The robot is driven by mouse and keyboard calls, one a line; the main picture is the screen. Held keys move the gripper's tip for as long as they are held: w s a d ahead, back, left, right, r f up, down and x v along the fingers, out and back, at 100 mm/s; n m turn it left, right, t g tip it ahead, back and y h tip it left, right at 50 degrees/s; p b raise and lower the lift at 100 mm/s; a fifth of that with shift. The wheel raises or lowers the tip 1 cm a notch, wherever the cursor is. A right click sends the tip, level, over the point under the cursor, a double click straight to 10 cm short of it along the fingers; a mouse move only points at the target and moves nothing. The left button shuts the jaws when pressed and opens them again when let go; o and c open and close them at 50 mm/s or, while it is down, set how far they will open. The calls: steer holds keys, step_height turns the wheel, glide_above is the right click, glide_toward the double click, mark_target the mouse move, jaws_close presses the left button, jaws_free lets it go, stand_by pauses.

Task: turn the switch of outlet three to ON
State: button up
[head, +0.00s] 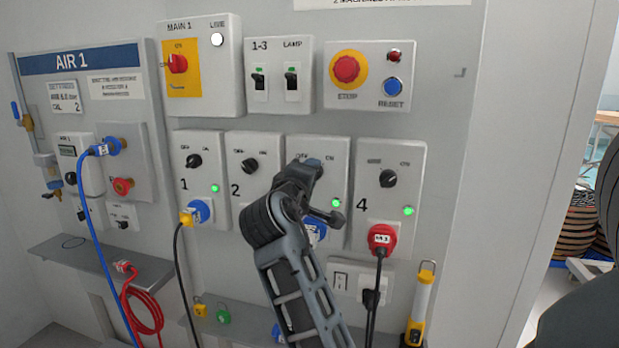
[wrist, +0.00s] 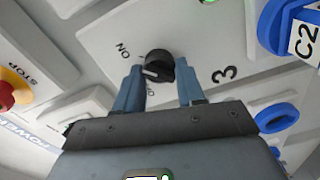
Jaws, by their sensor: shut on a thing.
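The outlet three panel (head: 335,155) is grey, and my arm covers much of it in the head view. Its black round switch (wrist: 157,62) shows in the wrist view beside the printed 3. My gripper (wrist: 158,75) has one finger on each side of this switch and is shut on it. The switch carries a pale mark on its near side. The ON label (wrist: 123,50) is in view; the other label is partly hidden by a finger. I cannot tell exactly where the mark points. In the head view my gripper (head: 308,172) hides the switch.
Outlet three's green lamp (head: 337,203) is lit. The switch of outlet two (head: 250,166) is close on the left, that of outlet four (head: 388,179) on the right. A red plug (head: 382,239) with a hanging black cable is in outlet four. The STOP button (head: 347,69) is above.

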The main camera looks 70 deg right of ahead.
steer(key=shift+f, duration=0.1)
steer(key=o, duration=1)
steer(key=a, duration=0.7)
steer(key=shift+s+a+b, duration=0.3)
steer(key=shift+a+b, duration=0.1)
